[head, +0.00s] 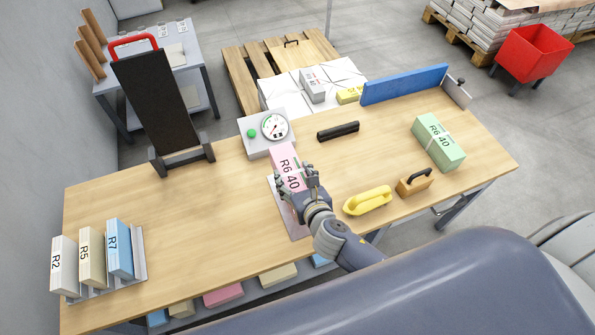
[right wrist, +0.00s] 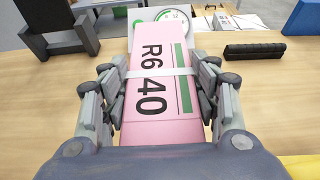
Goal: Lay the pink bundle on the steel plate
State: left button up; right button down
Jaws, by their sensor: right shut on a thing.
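The pink bundle (head: 285,162), marked R6 40 with a pale band around it, is between the fingers of my right gripper (head: 296,183). In the right wrist view the fingers press on both long sides of the bundle (right wrist: 156,78). The steel plate (head: 296,229) is a grey strip on the table, partly hidden under the gripper and bundle. The bundle overlaps the plate's far part in the head view; I cannot tell whether they touch. My left gripper is not in view.
A dial scale (head: 266,136) stands just behind the bundle. A rack with several bundles (head: 140,254) is at left. The left-middle tabletop is clear.

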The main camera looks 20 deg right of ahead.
jog(key=shift+w+r, duration=0.1)
jog(key=shift+r, duration=0.15)
jog(key=shift+p, duration=0.3)
jog(key=shift+f+b, duration=2.95)
jog(key=shift+f, duration=1)
jog(key=shift+f+b, duration=0.4)
jog(key=shift+f, duration=0.2)
jog(key=shift+c, duration=2.4)
grip_release()
jog(key=shift+s+f, duration=0.25)
jog(key=v, duration=1.2)
jog(key=shift+w+r, duration=0.15)
jog(key=shift+r, duration=0.1)
